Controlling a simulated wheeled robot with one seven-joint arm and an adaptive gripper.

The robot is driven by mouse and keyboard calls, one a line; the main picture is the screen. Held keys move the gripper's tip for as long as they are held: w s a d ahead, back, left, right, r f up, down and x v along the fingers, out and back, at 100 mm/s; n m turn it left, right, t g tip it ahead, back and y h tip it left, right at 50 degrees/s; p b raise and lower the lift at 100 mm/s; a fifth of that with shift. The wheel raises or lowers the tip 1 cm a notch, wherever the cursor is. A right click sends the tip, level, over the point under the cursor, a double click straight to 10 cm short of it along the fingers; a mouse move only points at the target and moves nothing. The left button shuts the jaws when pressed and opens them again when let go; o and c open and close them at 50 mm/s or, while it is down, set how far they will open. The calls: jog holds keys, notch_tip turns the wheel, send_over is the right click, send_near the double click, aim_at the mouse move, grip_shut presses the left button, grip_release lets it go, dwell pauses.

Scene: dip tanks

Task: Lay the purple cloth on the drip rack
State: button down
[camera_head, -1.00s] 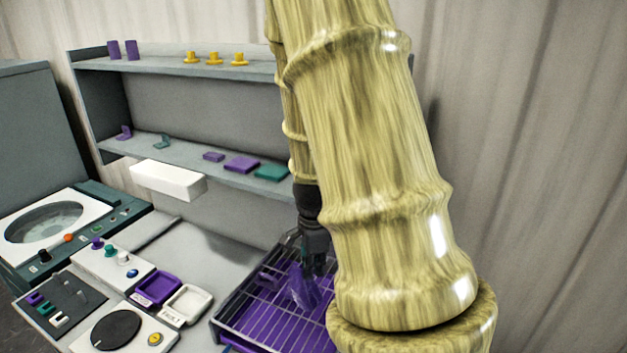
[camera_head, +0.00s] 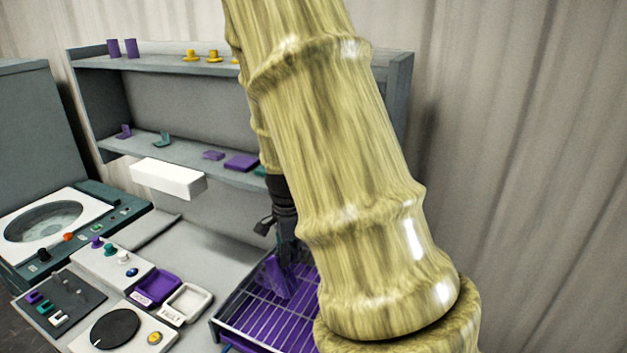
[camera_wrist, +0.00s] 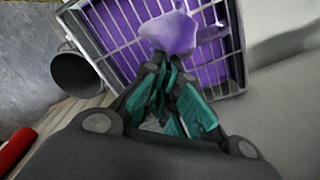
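The purple cloth (camera_wrist: 170,34) hangs bunched at my gripper's fingertips in the wrist view. It also shows as a purple shape in the head view (camera_head: 276,279), below my gripper (camera_head: 287,254). My gripper (camera_wrist: 160,66) has its teal-padded fingers drawn together at the tips on the cloth. The drip rack (camera_head: 236,330) is a metal wire grid over a purple tray, and the cloth is over its far left part in the head view. Whether the cloth touches the wires is not clear. My arm hides the rack's right side in the head view.
A shelf unit (camera_head: 230,67) stands behind the rack, with a white box (camera_head: 168,179) at its lower shelf. Left of the rack are a purple dish (camera_head: 157,287) and a white dish (camera_head: 190,302). A dark round cup (camera_wrist: 82,75) shows beside the rack in the wrist view.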

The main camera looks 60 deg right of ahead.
jog(key=w, duration=0.4)
jog(key=s+f, duration=0.3)
jog(key=f, duration=0.3)
jog(key=shift+n, duration=0.3)
jog(key=s+f, duration=0.2)
jog(key=s, duration=0.3)
jog(key=s+f, duration=0.3)
jog(key=s, duration=0.2)
jog(key=s+d+f, duration=0.1)
jog(key=s+f, duration=0.1)
jog(key=s, duration=0.2)
jog(key=shift+s+d+f, duration=0.1)
jog(key=shift+s+f, duration=0.25)
jog(key=shift+s, duration=0.05)
jog(key=c, duration=1.2)
grip_release()
jog(key=shift+c, duration=0.2)
jog(key=shift+r, duration=0.15)
